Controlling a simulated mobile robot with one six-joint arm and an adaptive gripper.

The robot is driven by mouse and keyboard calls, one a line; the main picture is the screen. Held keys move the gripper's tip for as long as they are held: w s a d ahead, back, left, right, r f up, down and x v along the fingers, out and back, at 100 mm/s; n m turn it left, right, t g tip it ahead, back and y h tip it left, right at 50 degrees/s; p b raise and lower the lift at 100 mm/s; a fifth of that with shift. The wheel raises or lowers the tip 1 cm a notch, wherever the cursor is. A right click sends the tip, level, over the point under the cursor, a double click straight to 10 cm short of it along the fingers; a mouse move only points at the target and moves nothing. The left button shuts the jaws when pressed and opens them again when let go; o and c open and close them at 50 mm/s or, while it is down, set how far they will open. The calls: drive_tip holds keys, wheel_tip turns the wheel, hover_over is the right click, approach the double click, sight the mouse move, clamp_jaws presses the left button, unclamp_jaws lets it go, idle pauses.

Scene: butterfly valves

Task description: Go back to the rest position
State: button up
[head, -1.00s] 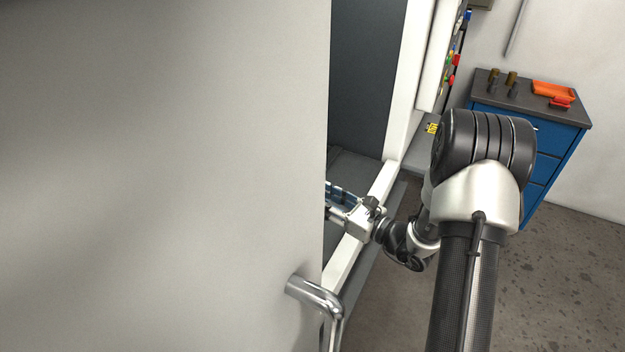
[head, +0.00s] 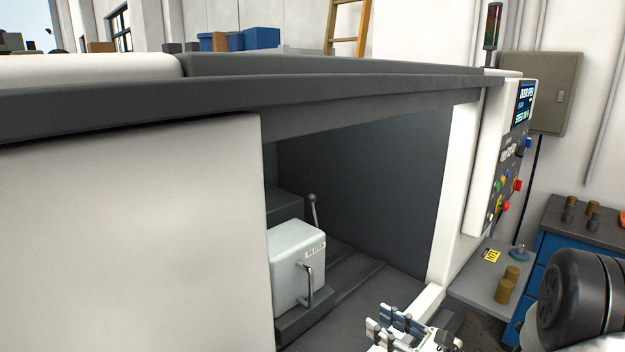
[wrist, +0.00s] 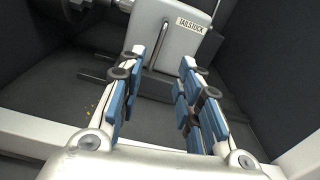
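My gripper (head: 392,325) is at the bottom of the head view, in front of the machine's open doorway. In the wrist view my gripper (wrist: 160,85) has its two blue-padded fingers spread apart with nothing between them. Past the fingertips stands the tailstock (wrist: 170,40), a light grey block with a label and a bar handle. The tailstock also shows in the head view (head: 295,262), inside the machine, apart from the gripper. My upper arm joint is at the right edge of the head view.
The machine door (head: 130,230) covers the left of the opening. The white door frame (head: 455,190) and control panel (head: 510,150) stand to the right. A small shelf (head: 480,283) with brass cylinders and a blue workbench (head: 560,250) are further right. The doorway has open room inside.

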drive_tip(key=s+a+r+n+g+h, duration=0.1)
drive_tip(key=s+a+r+n+g, duration=0.2)
drive_tip(key=s+a+n+g, duration=0.55)
drive_tip(key=s+a+r+n+g+h, duration=0.1)
drive_tip(key=s+a+r+n+g, duration=0.2)
drive_tip(key=s+a+n, duration=0.55)
drive_tip(key=s+d+r+n+t+h, duration=0.2)
drive_tip(key=s+d+n+t+h, duration=0.1)
drive_tip(key=s+d+n+h, duration=0.6)
drive_tip(key=s+d+h, duration=0.1)
drive_tip(key=s+d, duration=0.2)
drive_tip(key=d, duration=0.3)
drive_tip(key=shift+s+r, duration=0.25)
drive_tip(key=shift+s, duration=0.15)
drive_tip(key=shift+d+t, duration=0.1)
drive_tip(key=shift+t, duration=0.15)
drive_tip(key=shift+c, duration=0.2)
